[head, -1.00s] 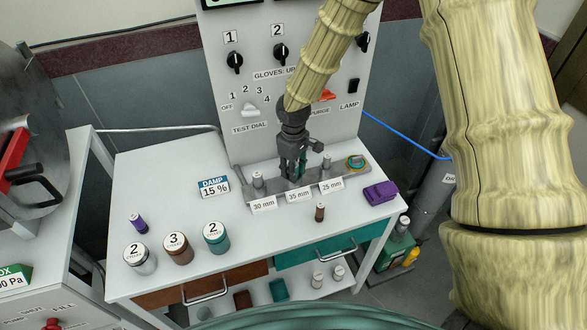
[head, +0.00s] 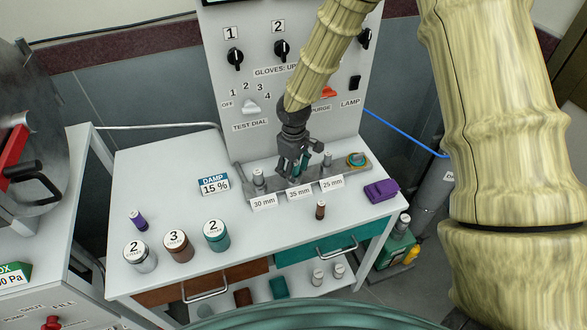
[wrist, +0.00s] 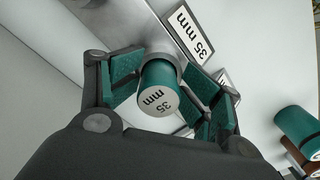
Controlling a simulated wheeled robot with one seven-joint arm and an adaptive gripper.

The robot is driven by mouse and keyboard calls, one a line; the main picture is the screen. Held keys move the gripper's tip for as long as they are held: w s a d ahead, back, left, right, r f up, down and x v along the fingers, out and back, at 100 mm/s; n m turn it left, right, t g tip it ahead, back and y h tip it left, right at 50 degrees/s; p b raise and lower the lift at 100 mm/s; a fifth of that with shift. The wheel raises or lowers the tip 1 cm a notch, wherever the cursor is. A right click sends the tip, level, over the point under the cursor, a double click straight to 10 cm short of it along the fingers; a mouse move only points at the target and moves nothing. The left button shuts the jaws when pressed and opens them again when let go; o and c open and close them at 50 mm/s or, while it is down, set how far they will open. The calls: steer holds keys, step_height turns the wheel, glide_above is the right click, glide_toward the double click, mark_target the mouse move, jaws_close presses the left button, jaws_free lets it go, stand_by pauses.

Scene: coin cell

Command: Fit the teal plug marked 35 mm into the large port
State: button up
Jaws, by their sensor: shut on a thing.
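The teal plug (wrist: 158,88) has a grey end face marked "35 mm" turned toward the wrist camera. My gripper (head: 293,168) is shut on it at the grey rack (head: 246,182), behind the 35 mm label (head: 299,193). In the wrist view my gripper (wrist: 160,92) has a teal-padded finger on each side of the plug. The plug's far end meets a grey round part of the rack; I cannot tell how deep it sits. In the head view the fingers hide the plug. I cannot identify the large port in these views.
A round teal-and-orange piece (head: 356,159) is at the rack's right end. A purple block (head: 381,190) and a small brown cylinder (head: 320,210) are nearby. The control panel (head: 225,100) rises behind.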

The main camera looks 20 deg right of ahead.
steer(key=shift+s, duration=0.15)
steer(key=shift+d+r, duration=0.1)
steer(key=shift+r, duration=0.75)
step_height(320, 180, up, 12)
steer(key=b, duration=0.2)
steer(key=shift+f+b, duration=0.2)
steer(key=shift+b, duration=0.1)
